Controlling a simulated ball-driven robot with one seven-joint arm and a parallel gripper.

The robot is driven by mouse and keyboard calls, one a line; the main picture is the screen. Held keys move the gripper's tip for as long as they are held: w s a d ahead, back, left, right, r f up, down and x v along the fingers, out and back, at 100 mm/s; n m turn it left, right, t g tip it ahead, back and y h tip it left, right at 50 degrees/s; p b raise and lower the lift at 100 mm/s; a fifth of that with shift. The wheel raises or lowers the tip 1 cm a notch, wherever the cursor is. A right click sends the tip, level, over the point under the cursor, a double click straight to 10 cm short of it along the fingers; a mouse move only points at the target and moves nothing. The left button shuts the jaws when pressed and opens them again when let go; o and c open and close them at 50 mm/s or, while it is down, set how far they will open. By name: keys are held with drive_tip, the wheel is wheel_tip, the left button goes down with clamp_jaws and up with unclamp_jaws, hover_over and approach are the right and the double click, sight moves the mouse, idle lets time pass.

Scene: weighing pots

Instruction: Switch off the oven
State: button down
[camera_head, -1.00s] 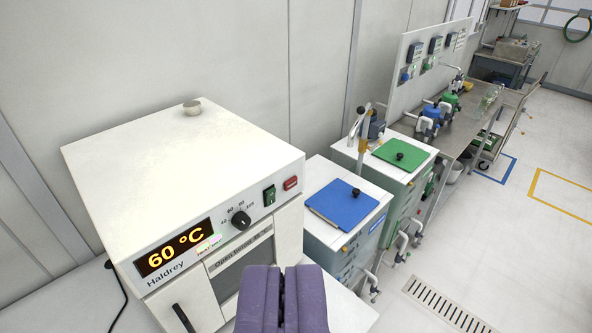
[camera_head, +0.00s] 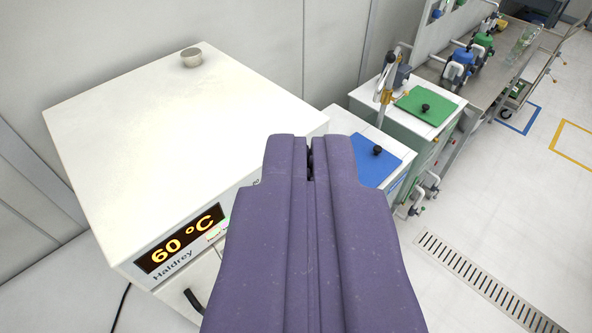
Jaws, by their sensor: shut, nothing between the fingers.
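The white oven (camera_head: 165,115) stands at left, its lit display (camera_head: 180,243) reading 60 °C above the name Haldrey. My purple gripper (camera_head: 309,150) is shut and empty, large in the middle of the view. It covers the right part of the oven's front panel, so the dial, the green switch and the red switch are hidden. Part of the black door handle (camera_head: 193,301) shows below the display. I cannot tell whether the gripper touches the panel.
A cabinet with a blue lid (camera_head: 374,165) and one with a green lid (camera_head: 425,105) stand right of the oven. A metal bench (camera_head: 510,60) with pumps is behind them. The floor at right is clear, with a drain grate (camera_head: 490,285).

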drive_tip(key=w+f+m+g+p, duration=0.2)
drive_tip(key=w+f+p, duration=0.35)
drive_tip(key=w, duration=0.25)
drive_tip(key=w+f+m+g+p, duration=0.1)
drive_tip(key=w+f+g+p, duration=0.1)
drive_tip(key=w+f+p, duration=0.45)
drive_tip(key=w+d+f+m+g+p, duration=0.1)
drive_tip(key=w+f+m+p, duration=0.1)
drive_tip(key=f, duration=0.5)
drive_tip(key=w+d+f+m+g+p, duration=0.1)
drive_tip(key=w+f+m+g+p, duration=0.1)
drive_tip(key=w+f+p, duration=0.2)
wheel_tip(320, 180, down, 4)
drive_tip(key=p, duration=0.3)
drive_tip(key=shift+d+f+m+g+y, duration=0.2)
drive_tip(key=shift+m+g+y, duration=0.1)
drive_tip(key=shift+y, duration=0.1)
drive_tip(key=w+a+f+p, duration=0.1)
drive_tip(key=w+a+f, duration=0.2)
drive_tip(key=w+f, duration=0.4)
drive_tip(key=shift+w+a, duration=0.2)
drive_tip(key=shift+w, duration=0.85)
